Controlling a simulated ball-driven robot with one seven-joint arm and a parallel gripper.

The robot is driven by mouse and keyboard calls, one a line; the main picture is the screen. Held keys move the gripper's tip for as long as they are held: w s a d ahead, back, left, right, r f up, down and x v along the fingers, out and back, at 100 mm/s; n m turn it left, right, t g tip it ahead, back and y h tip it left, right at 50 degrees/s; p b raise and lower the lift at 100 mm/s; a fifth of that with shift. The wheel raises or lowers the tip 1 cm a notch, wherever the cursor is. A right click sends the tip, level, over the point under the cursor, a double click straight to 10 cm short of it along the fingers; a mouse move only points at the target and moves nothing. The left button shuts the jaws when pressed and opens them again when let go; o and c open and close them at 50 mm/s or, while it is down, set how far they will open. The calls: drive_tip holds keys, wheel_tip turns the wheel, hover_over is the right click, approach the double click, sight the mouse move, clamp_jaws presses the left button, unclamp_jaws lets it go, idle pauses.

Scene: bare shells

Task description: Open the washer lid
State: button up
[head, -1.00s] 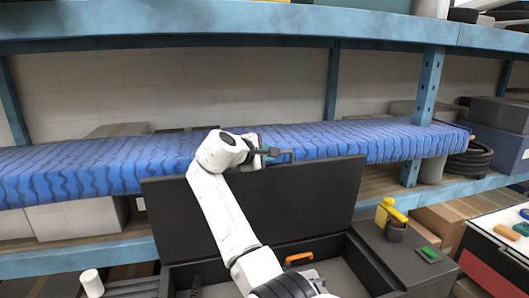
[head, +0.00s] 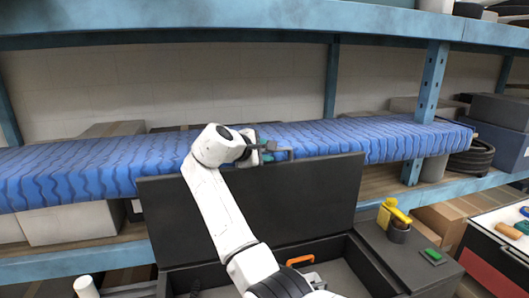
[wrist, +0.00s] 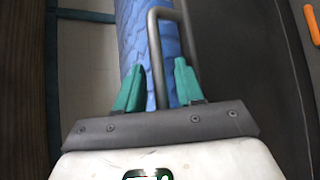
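The washer is a dark grey box (head: 384,261) at the bottom of the head view. Its black lid (head: 320,195) stands raised, close to upright, at the back. The lid's grey bar handle (wrist: 153,60) shows in the wrist view at the lid's edge. My gripper (head: 270,148) is at the lid's top edge. In the wrist view my gripper (wrist: 160,86) has its two teal fingers apart, with one leg of the handle between them. A gap shows beside that leg, and I cannot tell whether either finger touches it.
A blue wavy-covered shelf (head: 400,140) runs just behind the raised lid. An orange object (head: 300,260) is in the open box. A yellow item in a dark cup (head: 397,232) and a green block (head: 432,255) are on the box's right top. A white cylinder (head: 86,288) stands at left.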

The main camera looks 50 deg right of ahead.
drive_tip(key=b+v, duration=0.3)
drive_tip(key=v, duration=0.7)
drive_tip(key=shift+a+r, duration=0.2)
drive_tip(key=shift+a, duration=0.15)
